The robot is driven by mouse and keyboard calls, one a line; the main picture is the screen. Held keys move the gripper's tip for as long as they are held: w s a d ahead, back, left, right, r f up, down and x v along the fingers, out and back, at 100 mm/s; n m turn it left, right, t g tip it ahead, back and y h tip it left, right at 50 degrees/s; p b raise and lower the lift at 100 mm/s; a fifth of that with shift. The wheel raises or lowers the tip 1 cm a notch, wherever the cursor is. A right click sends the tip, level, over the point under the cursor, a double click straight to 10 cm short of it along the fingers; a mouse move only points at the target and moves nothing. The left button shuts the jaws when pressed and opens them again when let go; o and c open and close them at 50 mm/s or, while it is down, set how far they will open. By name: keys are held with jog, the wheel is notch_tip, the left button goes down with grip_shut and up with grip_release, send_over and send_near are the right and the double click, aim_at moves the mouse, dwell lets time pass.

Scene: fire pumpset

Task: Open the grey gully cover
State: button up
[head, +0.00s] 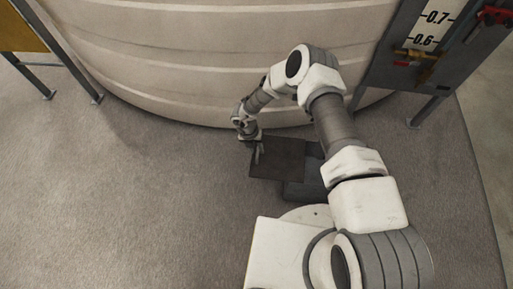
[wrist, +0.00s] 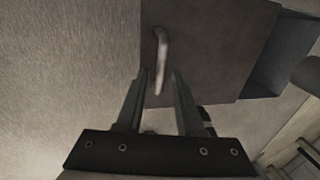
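The grey gully cover (head: 279,160) is a dark flat plate near the foot of the big tank. In the wrist view the cover (wrist: 215,55) fills the upper middle, with a pale bar handle (wrist: 162,50) near its left edge. My gripper (head: 255,140) is at the cover's far left corner in the head view. In the wrist view my gripper (wrist: 161,73) is open, and the handle's lower end shows between its fingertips with gaps on both sides. I cannot tell the depth between them. A darker recessed area (wrist: 287,55) shows beyond the cover's right edge.
The large pale ribbed tank (head: 210,60) stands close behind the cover. A grey stand (head: 385,60) with a level scale and red handles is at the upper right. A yellow-topped table (head: 20,35) is at the upper left. The floor at left (head: 110,200) is clear.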

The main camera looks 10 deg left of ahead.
jog(key=shift+o, duration=0.2)
jog(key=shift+r, duration=0.1)
jog(key=shift+w+r, duration=0.1)
jog(key=shift+r, duration=0.2)
jog(key=a+r+p, duration=0.3)
jog(key=r+p, duration=0.2)
jog(key=r, duration=1.1)
jog(key=shift+a+r+p, duration=0.15)
jog(key=shift+a+p, duration=0.05)
jog(key=shift+p, duration=0.1)
